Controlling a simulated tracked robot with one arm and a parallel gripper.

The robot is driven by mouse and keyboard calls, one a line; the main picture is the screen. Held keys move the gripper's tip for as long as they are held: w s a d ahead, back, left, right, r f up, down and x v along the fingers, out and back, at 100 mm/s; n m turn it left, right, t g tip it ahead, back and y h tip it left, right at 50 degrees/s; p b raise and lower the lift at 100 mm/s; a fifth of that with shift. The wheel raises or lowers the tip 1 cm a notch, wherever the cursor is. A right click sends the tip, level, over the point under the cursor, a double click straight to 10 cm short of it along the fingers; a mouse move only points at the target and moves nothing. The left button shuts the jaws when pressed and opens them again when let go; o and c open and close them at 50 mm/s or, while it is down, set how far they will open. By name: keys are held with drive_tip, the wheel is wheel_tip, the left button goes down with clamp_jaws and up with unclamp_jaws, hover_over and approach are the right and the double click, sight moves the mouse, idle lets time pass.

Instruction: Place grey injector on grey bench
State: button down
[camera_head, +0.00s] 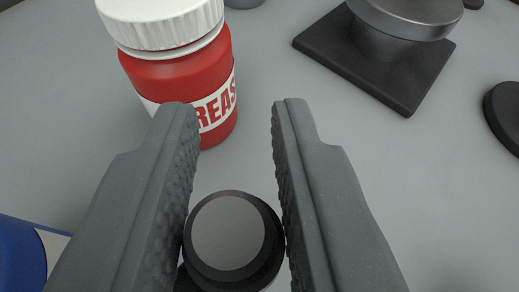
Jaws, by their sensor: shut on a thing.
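My gripper (236,125) is shut on a dark round object with a flat grey top, which looks like the grey injector (229,232). The injector sits between the two finger pads at the bottom middle of the head view, seen from above, and both pads touch its sides. Its lower part is hidden. The grey surface below looks like the grey bench (270,72). I cannot tell whether the injector touches it or is held above it.
A red grease jar (172,72) with a white ribbed lid stands just beyond the left finger. A metal knob on a black square base (350,58) is at upper right. A black round thing (506,112) lies at the right edge, and a blue object (20,255) at lower left.

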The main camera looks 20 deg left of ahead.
sight(239, 210)
drive_tip(key=shift+f, duration=1.55)
drive_tip(key=shift+f, duration=0.15)
drive_tip(key=c, duration=1.2)
unclamp_jaws()
drive_tip(key=shift+c, duration=0.2)
drive_tip(key=shift+r, duration=0.2)
drive_tip(key=v, duration=1.2)
